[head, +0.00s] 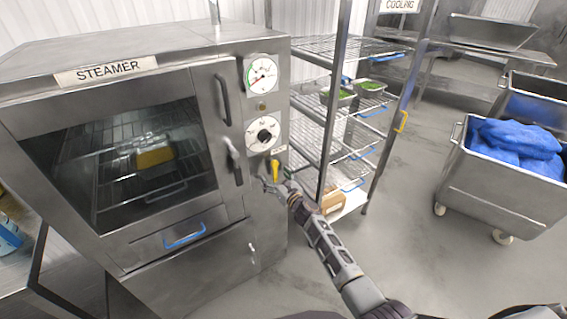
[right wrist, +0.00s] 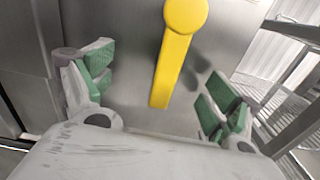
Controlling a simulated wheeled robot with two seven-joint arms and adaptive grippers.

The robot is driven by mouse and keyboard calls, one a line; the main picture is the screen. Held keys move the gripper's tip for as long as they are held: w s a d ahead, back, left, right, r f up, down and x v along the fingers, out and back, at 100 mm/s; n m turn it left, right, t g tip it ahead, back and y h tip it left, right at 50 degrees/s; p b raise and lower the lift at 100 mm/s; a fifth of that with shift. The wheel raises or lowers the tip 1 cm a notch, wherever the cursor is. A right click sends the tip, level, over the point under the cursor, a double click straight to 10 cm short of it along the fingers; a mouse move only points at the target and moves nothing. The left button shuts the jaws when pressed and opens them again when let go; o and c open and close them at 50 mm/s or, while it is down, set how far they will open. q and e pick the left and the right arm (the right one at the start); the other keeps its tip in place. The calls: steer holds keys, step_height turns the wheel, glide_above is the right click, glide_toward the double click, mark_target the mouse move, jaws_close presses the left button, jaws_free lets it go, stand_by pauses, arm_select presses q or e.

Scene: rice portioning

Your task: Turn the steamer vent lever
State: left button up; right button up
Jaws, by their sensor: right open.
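The steamer (head: 185,60) stands at the left in the head view with its glass door closed. Its yellow vent lever (head: 275,168) hangs down on the front panel below the dials. In the right wrist view the lever (right wrist: 174,62) points down, slightly tilted, with its round pivot end at the top. My right gripper (head: 272,186) is at the panel just below the lever. In the right wrist view its green-padded fingers (right wrist: 160,92) are open, one on each side of the lever, with gaps on both sides. My left gripper is not in view.
Two dials (head: 264,133) and a door handle (head: 233,160) are near the lever. A wire cooling rack (head: 325,120) with green-filled trays stands just right of the steamer. A metal cart (head: 490,185) with blue cloth is at the right. The floor between rack and cart is clear.

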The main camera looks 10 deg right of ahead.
steer(key=shift+p+v, duration=0.6)
steer(key=shift+v, duration=0.65)
steer(key=p+v, duration=0.2)
steer(key=v, duration=0.3)
steer(key=shift+s+r, duration=0.1)
steer(key=shift+s, duration=0.1)
